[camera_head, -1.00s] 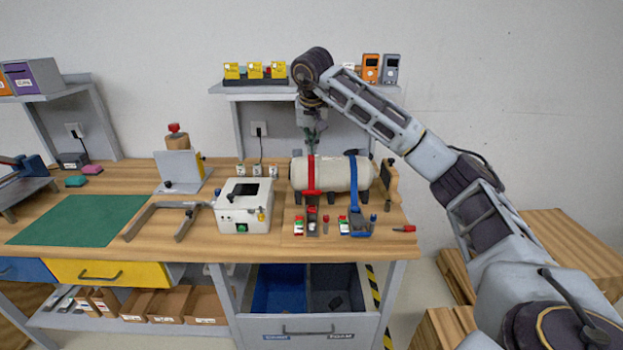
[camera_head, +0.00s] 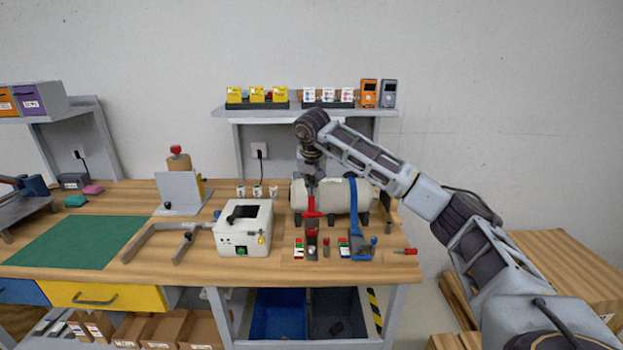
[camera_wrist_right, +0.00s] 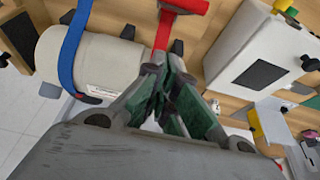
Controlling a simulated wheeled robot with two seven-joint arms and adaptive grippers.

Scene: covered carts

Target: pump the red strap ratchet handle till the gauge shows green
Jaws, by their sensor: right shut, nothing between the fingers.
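The red strap (camera_head: 310,203) runs down the front of a white tank (camera_head: 340,196) to its ratchet (camera_head: 311,240) on the bench. A red crossbar shows above the ratchet, and red also shows near the fingers in the wrist view (camera_wrist_right: 166,28). A small gauge block (camera_head: 299,248) with red, white and green stands left of the ratchet; its reading is too small to tell. My right gripper (camera_head: 311,187) points down at the tank's front, shut and empty, hiding the upper strap. In the wrist view its fingertips (camera_wrist_right: 165,75) are close to the red strap; contact is unclear. My left gripper is not in view.
A blue strap (camera_head: 355,205) with its own ratchet and gauge block stands to the right. A white box (camera_head: 243,228) stands left of the red ratchet. A red-handled tool (camera_head: 405,251) lies near the right edge. The green mat (camera_head: 75,241) is clear.

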